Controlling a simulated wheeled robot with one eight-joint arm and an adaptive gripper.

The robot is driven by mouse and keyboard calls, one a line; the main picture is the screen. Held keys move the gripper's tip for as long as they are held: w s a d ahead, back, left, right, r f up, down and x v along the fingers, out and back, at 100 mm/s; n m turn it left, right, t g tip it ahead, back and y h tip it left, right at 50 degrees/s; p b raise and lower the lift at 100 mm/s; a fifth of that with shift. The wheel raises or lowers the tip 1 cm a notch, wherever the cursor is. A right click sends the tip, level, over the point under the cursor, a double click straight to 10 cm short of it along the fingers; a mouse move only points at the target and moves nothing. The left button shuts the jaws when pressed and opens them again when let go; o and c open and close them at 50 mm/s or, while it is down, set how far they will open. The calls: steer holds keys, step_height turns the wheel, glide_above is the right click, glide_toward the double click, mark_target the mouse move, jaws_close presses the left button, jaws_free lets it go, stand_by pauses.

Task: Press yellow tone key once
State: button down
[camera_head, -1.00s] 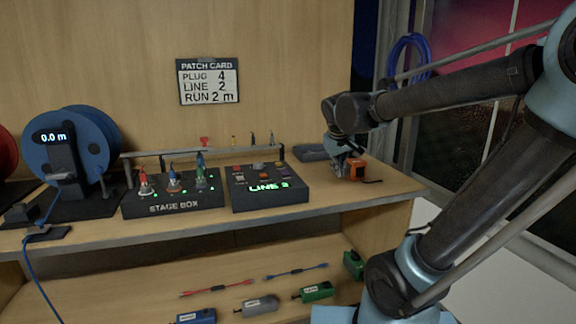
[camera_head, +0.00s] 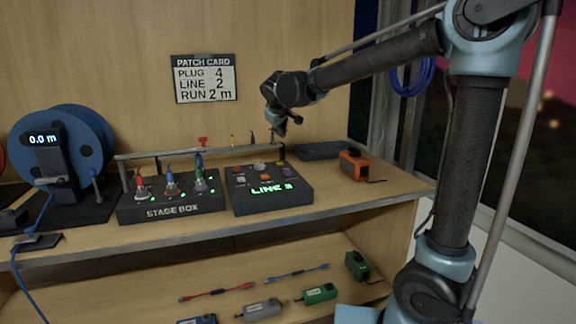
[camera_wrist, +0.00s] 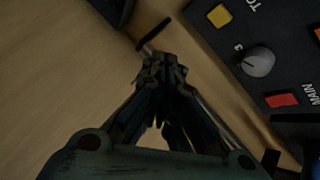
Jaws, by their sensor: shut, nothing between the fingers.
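The yellow tone key (camera_wrist: 218,15) is a small square button on the dark box, beside a grey knob (camera_wrist: 257,61), at the top of the wrist view. The letters "TO" show beside it. The dark box (camera_head: 295,199) sits on the shelf with a lit green "LINE" display. My gripper (camera_wrist: 163,72) is shut and empty. In the head view my gripper (camera_head: 280,130) is above the back right part of the box. In the wrist view its tips appear off the box's edge, apart from the key.
A red key (camera_wrist: 281,100) lies beyond the knob. A thin rail (camera_head: 215,150) runs behind the boxes. The stage box (camera_head: 172,210) with several plugs stands left. An orange device (camera_head: 354,165) and a dark flat case (camera_head: 318,150) are right of the box.

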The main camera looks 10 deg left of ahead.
mark_target(278, 163)
steer(key=shift+a, duration=0.5)
steer(key=shift+f, duration=4.35)
steer(key=shift+s+f, duration=0.15)
steer(key=shift+f, duration=0.65)
steer(key=shift+r, duration=0.85)
